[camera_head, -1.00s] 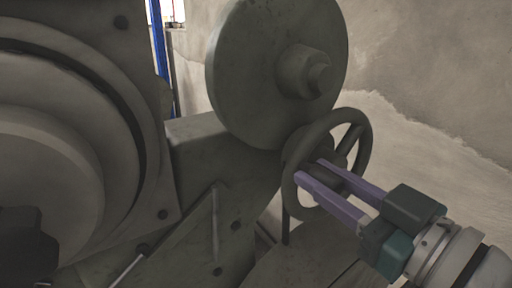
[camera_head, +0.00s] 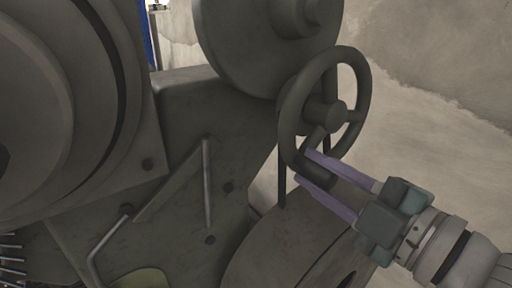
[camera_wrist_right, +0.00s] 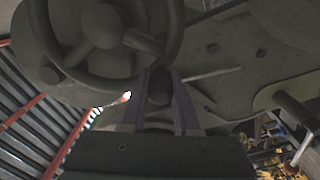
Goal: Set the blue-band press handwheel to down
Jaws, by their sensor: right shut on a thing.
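The handwheel (camera_head: 366,85) is a dark grey spoked ring with a round hub on the press's right side. Its dark handle (camera_head: 318,172) is at the bottom of the rim. My right gripper (camera_head: 304,165) is shut on this handle, with a purple finger on each side of it. In the right wrist view, the handle (camera_wrist_right: 160,88) stands between the fingers, with the handwheel (camera_wrist_right: 175,30) above. No blue band shows on the visible parts of the press (camera_head: 210,105). My left gripper is not in view.
A large grey disc (camera_head: 235,45) stands just behind and above the wheel. A bigger round housing (camera_head: 30,100) fills the left. A curved grey body (camera_head: 285,245) lies below the gripper. A bare wall (camera_head: 440,80) is at the right, with open room before it.

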